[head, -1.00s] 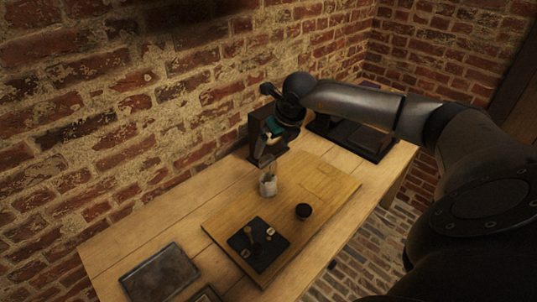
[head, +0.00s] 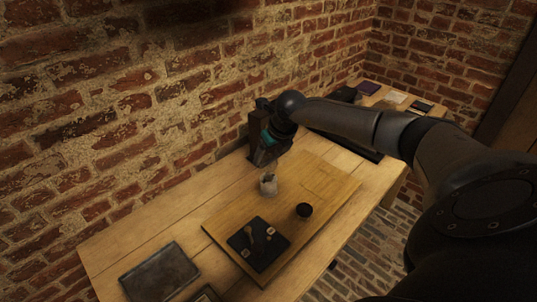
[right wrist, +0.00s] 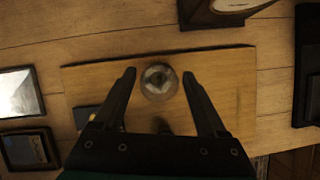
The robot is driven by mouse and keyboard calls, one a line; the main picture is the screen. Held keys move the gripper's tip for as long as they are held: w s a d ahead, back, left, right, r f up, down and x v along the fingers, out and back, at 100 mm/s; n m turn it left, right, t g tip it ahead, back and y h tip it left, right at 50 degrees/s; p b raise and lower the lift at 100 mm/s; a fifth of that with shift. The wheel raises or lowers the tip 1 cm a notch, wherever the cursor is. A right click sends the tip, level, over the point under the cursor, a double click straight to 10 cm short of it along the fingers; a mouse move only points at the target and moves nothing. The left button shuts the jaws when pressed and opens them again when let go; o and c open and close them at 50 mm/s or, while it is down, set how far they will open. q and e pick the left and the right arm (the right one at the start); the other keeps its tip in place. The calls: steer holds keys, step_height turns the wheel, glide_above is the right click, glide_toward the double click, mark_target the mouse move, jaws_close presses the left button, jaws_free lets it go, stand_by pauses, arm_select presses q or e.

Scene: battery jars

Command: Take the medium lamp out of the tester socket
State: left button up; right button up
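My right gripper (head: 264,164) hangs over the wooden board, just above and behind a small clear jar (head: 268,187). In the right wrist view its two fingers (right wrist: 159,73) are spread, with the jar (right wrist: 159,83) between their tips. Something pale shows inside the jar. I cannot tell how far the tips are above it. A black square plate (head: 258,244) with small upright brownish parts and pale tags lies on the board's front left. I cannot make out which piece is the medium lamp or its socket. My left gripper is not in view.
The wooden board (head: 325,188) lies on the table. A dark round cup (head: 304,210) stands on it right of the jar. A dark tray (head: 160,272) lies front left. A dark box stands behind my gripper by the brick wall. Small items (head: 395,97) lie at the far right.

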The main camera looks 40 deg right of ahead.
jaws_close()
steer(key=shift+f+n+y+b, duration=0.1)
steer(key=shift+n+y+b, duration=0.3)
steer(key=shift+n+b, duration=0.4)
steer(key=n+y+b, duration=0.1)
steer(key=n+b, duration=0.1)
steer(key=n, duration=0.2)
steer(key=shift+y, duration=0.3)
steer(key=shift+n, duration=0.4)
steer(key=shift+n+g+y+b, duration=0.5)
steer(key=shift+n+y+b, duration=0.1)
steer(key=shift+n+b, duration=0.55)
steer(key=n+g+b, duration=0.1)
steer(key=n+b, duration=0.1)
steer(key=n, duration=0.1)
steer(key=shift+y, duration=0.4)
steer(key=shift+n, duration=0.55)
